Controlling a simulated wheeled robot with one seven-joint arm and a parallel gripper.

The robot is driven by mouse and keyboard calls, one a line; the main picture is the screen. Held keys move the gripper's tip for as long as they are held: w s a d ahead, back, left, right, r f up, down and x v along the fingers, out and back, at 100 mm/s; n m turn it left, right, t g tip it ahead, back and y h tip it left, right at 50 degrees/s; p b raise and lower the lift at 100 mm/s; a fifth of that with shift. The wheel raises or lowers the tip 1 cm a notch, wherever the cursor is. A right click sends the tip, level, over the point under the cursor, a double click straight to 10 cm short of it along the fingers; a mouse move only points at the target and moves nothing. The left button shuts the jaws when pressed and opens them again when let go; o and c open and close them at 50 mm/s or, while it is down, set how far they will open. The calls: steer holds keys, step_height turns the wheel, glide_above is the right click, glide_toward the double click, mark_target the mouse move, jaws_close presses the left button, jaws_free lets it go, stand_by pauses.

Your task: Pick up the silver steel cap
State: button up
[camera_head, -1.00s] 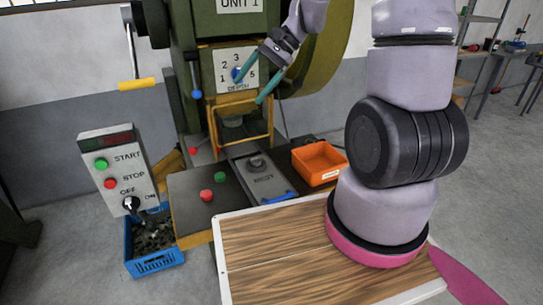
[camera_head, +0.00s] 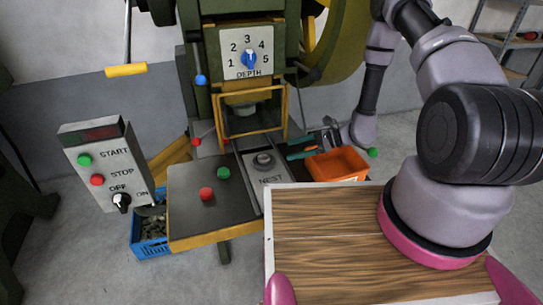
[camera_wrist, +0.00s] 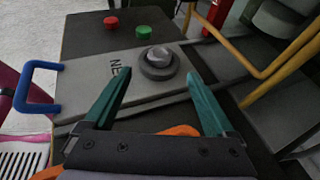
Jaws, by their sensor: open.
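The silver steel cap (camera_head: 264,160) sits in the round dark ring of the slide plate marked NEST (camera_head: 268,176), in front of the press. In the wrist view the cap (camera_wrist: 159,57) shows as a small grey dome inside the ring (camera_wrist: 158,66). My gripper (camera_head: 295,148) is low, just to the right of the cap in the head view. Its teal fingers are spread and empty in the wrist view (camera_wrist: 158,76), with the cap beyond and between the tips. Whether the fingers are level with the cap is hard to tell.
An orange bin (camera_head: 338,165) is close beside my gripper. The yellow guard frame (camera_head: 252,112) of the press stands behind the nest. Red (camera_head: 206,194) and green (camera_head: 223,173) buttons are on the dark table to the left. A blue handle (camera_wrist: 36,86) is on the slide.

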mark_target(266, 157)
steer(key=x, duration=1)
steer(key=shift+a+f, duration=0.15)
steer(key=shift+a, duration=0.05)
jaws_close()
